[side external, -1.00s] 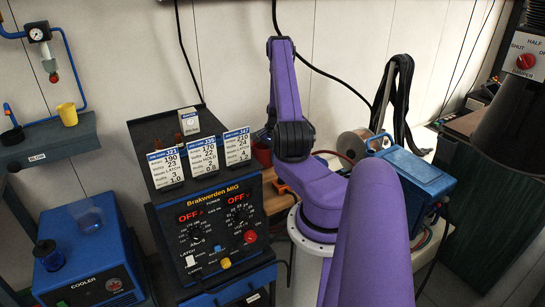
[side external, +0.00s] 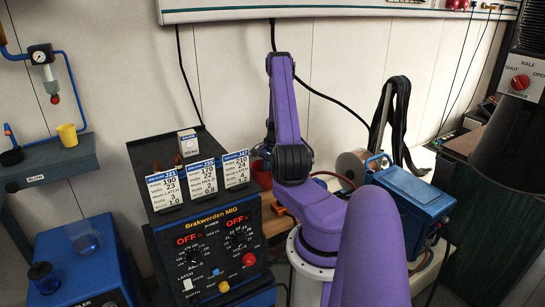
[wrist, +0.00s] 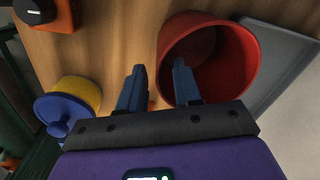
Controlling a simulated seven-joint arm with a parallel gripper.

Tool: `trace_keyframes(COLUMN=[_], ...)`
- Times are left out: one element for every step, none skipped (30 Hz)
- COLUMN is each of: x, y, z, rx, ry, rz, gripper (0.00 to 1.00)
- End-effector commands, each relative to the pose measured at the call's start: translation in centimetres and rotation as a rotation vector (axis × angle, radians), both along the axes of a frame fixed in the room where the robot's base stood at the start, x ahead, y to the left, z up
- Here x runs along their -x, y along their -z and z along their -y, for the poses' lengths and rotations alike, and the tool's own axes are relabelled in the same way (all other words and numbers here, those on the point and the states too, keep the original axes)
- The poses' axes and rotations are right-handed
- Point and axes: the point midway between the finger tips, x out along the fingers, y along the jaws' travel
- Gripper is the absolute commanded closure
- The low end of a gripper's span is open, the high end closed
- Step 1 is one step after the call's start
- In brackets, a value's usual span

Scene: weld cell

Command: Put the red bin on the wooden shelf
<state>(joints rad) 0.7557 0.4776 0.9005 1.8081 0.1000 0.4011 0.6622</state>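The red bin (wrist: 240,50) stands in the upper right of the wrist view, its open mouth facing the camera. In the side view a little of the red bin (side external: 262,178) shows behind the welder; the rest is hidden. It appears to rest on a wooden surface (wrist: 110,40). My gripper (wrist: 159,66) is open and empty. Its right finger overlaps the bin's near left rim in the wrist view; I cannot tell whether it is inside the bin or above it. The left finger is outside, over the wood. I cannot make out a separate wooden shelf.
A yellow pot with a blue lid (wrist: 75,105) stands left of my gripper. An orange block with a black knob (wrist: 45,12) is at the upper left. A grey flat panel (wrist: 285,60) lies beside the bin. The welder (side external: 210,240) stands left of my arm.

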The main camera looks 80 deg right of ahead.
Motion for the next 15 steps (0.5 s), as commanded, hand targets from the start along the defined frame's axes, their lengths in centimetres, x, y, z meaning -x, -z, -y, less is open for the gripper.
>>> trace_keyframes(x=[0.0, 0.0, 0.0, 0.1, 0.1, 0.1, 0.2, 0.2, 0.2, 0.3, 0.3, 0.3, 0.3, 0.3, 0.4], y=[-1.1, -1.7, -2.4, -3.0, -3.5, -4.3, -4.8, -5.3, -5.9, -6.3, -6.8, -7.3, -7.6, -7.9, -8.2], z=[0.1, 0.1, 0.1, 0.0, 0.0, 0.0, 0.0, 0.0, -0.1, -0.1, -0.1, -0.1, -0.1, -0.1, -0.1], rx=[0.004, 0.004, 0.005, 0.004, 0.005, 0.004, 0.004, 0.004, 0.003, 0.004, 0.003, 0.004, 0.003, 0.001, 0.001], ry=[-0.001, -0.001, -0.001, -0.001, -0.001, -0.001, -0.001, -0.001, -0.001, 0.0, -0.001, -0.001, -0.001, -0.001, -0.001], rz=[0.002, 0.002, 0.001, 0.002, 0.001, 0.002, 0.002, 0.002, 0.001, 0.002, 0.001, 0.002, 0.001, 0.0, 0.0], gripper=[0.67, 0.67, 0.67, 0.67, 0.67, 0.67, 0.67, 0.67, 0.67, 0.67, 0.67, 0.67, 0.67, 0.67, 0.67])
